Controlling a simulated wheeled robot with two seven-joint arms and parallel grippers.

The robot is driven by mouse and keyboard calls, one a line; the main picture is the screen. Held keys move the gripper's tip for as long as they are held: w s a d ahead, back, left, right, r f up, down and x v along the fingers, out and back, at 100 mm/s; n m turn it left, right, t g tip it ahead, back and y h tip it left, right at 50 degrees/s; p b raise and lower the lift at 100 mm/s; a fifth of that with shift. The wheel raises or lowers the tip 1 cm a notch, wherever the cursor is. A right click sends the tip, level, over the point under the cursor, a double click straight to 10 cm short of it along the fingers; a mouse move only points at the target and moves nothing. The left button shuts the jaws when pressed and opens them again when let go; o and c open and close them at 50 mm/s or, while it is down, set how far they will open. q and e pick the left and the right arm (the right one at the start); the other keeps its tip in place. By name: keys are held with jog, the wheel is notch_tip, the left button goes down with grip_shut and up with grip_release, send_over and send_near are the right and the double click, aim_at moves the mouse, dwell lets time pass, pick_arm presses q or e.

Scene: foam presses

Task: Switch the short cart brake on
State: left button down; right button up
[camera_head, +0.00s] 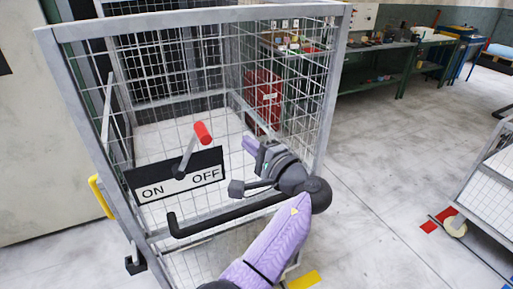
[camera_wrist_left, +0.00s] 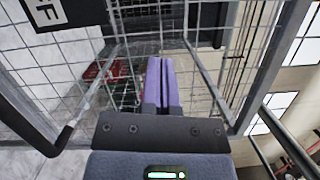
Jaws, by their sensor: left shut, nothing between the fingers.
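The cart (camera_head: 345,60) is a grey mesh cage with a white ON/OFF plate (camera_head: 176,185) on its near side. The brake lever (camera_head: 187,152) is dark with a red grip (camera_head: 203,132). It slants up and to the right from its pivot between the two words, leaning to the OFF side. My left gripper (camera_head: 249,145), with purple fingers, is shut and empty, right of the red grip and apart from it. In the left wrist view the shut fingers (camera_wrist_left: 160,85) point at the mesh, with part of the plate (camera_wrist_left: 50,12) at upper left. The lever is not visible there.
A dark push bar (camera_head: 205,222) runs below the plate, close to my left wrist. A second mesh cart (camera_head: 490,200) stands at the right. Green workbenches (camera_head: 370,55) line the back. Open floor (camera_head: 390,150) lies between the carts.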

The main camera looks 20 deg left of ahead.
pick_arm(q)
jog(key=s+a+r+p, duration=0.1)
jog(key=a+p, duration=0.2)
jog(key=a, duration=0.3)
jog(key=shift+a, duration=0.2)
pick_arm(e)
jog(key=r, duration=0.1)
jog(key=a+r, duration=0.1)
jog(key=r, duration=0.1)
jog(key=shift+a+r, duration=0.1)
